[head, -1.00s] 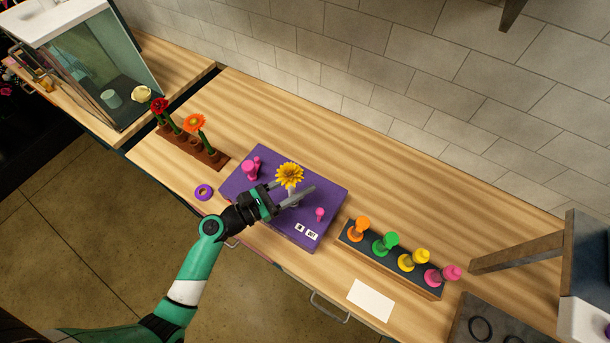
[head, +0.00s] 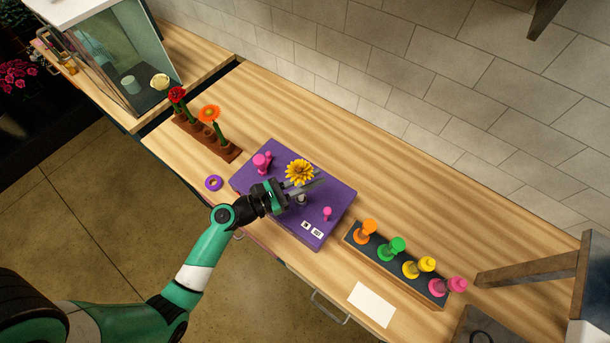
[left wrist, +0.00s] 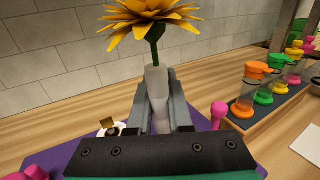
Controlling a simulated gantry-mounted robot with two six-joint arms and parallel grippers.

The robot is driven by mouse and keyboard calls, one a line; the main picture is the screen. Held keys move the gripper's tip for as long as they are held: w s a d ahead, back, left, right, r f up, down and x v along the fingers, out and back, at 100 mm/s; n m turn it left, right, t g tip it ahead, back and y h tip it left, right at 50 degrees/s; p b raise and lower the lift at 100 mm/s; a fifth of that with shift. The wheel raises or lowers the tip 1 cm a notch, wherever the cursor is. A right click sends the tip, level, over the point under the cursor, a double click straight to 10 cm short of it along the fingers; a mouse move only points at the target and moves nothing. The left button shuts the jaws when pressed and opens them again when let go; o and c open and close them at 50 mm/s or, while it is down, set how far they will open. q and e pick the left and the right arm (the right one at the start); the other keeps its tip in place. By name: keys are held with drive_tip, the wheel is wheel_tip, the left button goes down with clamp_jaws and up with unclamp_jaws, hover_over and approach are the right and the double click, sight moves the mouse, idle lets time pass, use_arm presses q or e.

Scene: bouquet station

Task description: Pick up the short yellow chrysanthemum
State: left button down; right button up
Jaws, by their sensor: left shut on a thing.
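The yellow chrysanthemum (head: 299,171) stands upright above the purple board in the head view. In the left wrist view its bloom (left wrist: 150,14) fills the top, with a short green stem going down into a pale, whitish sleeve or holder (left wrist: 156,85). My left gripper (head: 300,188) reaches over the board from the left. In the left wrist view its two grey fingers (left wrist: 160,110) are shut on this pale piece below the bloom, one on each side. Whether the base touches the board is hidden. My right gripper is not in view.
The purple board (head: 335,208) carries pink pegs (head: 261,162) and a smaller pink knob (head: 327,213). A brown rack (head: 230,155) with red and orange flowers stands left. A dark rack (head: 370,253) of coloured-topped tubes stands right, beside a white card (head: 371,304). The back counter is clear.

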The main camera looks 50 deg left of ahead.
use_arm(q)
drive_tip(key=s+d+r+p, duration=0.3)
drive_tip(key=s+r, duration=0.3)
drive_tip(key=r, duration=0.1)
drive_tip(key=s+d+r+p, duration=0.4)
drive_tip(key=s+r, duration=0.2)
wheel_tip(320, 180, up, 7)
drive_tip(key=p, duration=0.7)
drive_tip(key=shift+s+a+p, duration=0.15)
drive_tip(key=shift+a+p, duration=0.1)
drive_tip(key=shift+p, duration=0.15)
